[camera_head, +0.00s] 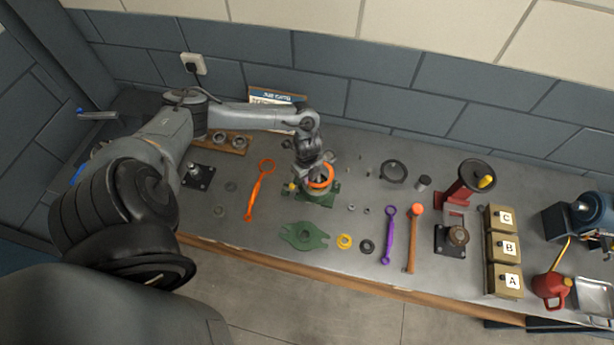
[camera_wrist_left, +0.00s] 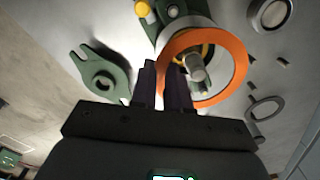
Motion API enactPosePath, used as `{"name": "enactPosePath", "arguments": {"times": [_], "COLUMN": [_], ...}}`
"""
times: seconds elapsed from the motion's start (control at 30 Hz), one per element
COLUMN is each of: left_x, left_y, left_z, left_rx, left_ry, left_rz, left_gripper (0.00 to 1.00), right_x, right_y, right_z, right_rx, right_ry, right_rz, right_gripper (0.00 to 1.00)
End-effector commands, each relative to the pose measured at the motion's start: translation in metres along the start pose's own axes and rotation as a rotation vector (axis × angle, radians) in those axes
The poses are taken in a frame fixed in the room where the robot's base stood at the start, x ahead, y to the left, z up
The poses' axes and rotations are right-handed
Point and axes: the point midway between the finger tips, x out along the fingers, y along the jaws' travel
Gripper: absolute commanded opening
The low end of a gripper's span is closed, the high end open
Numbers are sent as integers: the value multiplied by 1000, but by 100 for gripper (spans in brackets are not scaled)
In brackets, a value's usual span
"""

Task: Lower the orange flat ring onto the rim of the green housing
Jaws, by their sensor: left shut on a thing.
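My left gripper (camera_head: 312,168) is shut on the orange flat ring (camera_head: 330,179). In the wrist view, the dark fingers (camera_wrist_left: 164,78) pinch the near edge of the ring (camera_wrist_left: 238,68). The green housing (camera_head: 322,200) stands on the bench under the ring, partly hidden by it and the gripper. The wrist view shows part of the green housing (camera_wrist_left: 192,12) beyond the ring, and a grey shaft end with a yellow ring through its opening. Whether the ring touches the rim I cannot tell. My right gripper is not in view.
A green flanged cover (camera_head: 304,236) lies in front of the housing. A yellow ring (camera_head: 344,241), a dark ring (camera_head: 367,246) and a purple wrench (camera_head: 388,235) lie to the right. An orange wrench (camera_head: 259,190) lies to the left. Small parts lie around.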

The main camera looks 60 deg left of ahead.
Motion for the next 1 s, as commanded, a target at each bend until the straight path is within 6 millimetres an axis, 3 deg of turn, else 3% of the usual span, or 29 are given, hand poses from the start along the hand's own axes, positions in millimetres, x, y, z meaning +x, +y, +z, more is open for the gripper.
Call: {"name": "enactPosePath", "arguments": {"times": [1.0], "left_x": [42], "left_y": [0], "left_z": [0], "left_rx": [0], "left_ry": [0], "left_rz": [1], "left_gripper": [0], "right_x": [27], "right_y": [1], "right_z": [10], "right_rx": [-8], "right_ry": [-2], "right_rz": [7], "right_gripper": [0]}}
